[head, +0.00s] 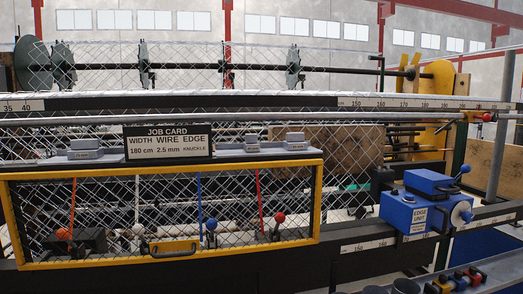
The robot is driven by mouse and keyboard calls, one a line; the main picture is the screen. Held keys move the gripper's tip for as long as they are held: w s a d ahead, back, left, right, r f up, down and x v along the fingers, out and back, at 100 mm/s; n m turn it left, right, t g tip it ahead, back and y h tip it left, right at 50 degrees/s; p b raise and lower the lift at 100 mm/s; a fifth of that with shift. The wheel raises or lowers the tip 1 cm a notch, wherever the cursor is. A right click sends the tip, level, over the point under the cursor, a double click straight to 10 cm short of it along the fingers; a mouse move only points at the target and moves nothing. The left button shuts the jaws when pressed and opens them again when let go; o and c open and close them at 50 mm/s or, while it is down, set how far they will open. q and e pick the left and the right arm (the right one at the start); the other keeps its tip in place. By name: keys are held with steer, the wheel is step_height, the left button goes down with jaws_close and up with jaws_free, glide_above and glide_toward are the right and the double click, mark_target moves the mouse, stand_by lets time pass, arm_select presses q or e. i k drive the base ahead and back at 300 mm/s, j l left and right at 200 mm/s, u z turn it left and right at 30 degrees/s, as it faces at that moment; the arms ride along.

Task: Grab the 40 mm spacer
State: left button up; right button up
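Several small grey blocks with labels lie on the grey ledge above the yellow-framed guard. One wider block (85,150) is left of the job card. Two smaller blocks, the nearer one (251,146) and the farther one (295,143), are right of the card. Their labels are too small to read, so I cannot tell which is the 40 mm spacer. Neither of my grippers shows in the head view.
The job card (167,142) stands upright between the blocks. The yellow guard frame (180,253) has a handle and mesh, with colored levers behind. A blue edge unit (425,207) is at right. Colored buttons (460,281) are at lower right. Mesh rises behind the ledge.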

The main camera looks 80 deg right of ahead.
mark_target(251, 145)
steer(key=z, duration=2.35)
